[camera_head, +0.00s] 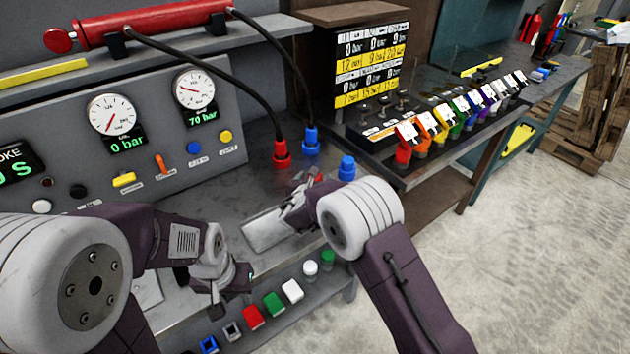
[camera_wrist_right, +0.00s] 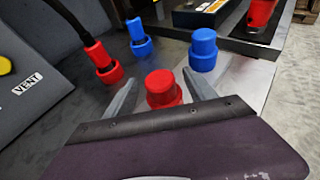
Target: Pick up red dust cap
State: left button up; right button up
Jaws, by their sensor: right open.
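The red dust cap (camera_wrist_right: 163,87) stands upright on the grey bench top in the right wrist view. My right gripper (camera_wrist_right: 161,78) is open, with one finger on each side of the cap; I cannot tell whether either finger touches it. In the head view the right gripper (camera_head: 306,184) mostly hides the cap, and only a bit of red (camera_head: 319,177) shows. A blue cap (camera_wrist_right: 203,48) stands just beyond it, also seen in the head view (camera_head: 347,168). My left gripper (camera_head: 232,285) hangs over the bench's front part; its jaw opening is unclear.
A red hose connector (camera_head: 282,153) and a blue one (camera_head: 311,140) stand behind, with black hoses rising from them. A gauge panel (camera_head: 150,140) is at left. Several coloured blocks line the front edge, including a green one (camera_head: 273,304).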

jog(key=shift+w+d+f, duration=0.1)
jog(key=shift+w+f, duration=0.25)
jog(key=shift+w, duration=0.3)
jog(key=shift+s+r, duration=0.1)
jog(key=shift+s, duration=0.05)
jog(key=shift+c, duration=0.8)
grip_shut()
jog(key=shift+r, duration=0.55)
notch_tip(320, 180, up, 3)
jog(key=shift+r, duration=0.1)
jog(key=s+d+r+b, duration=0.2)
jog(key=s+d+r, duration=0.4)
jog(key=s+d, duration=0.2)
jog(key=shift+d+r, duration=0.25)
jog(key=shift+r, duration=0.1)
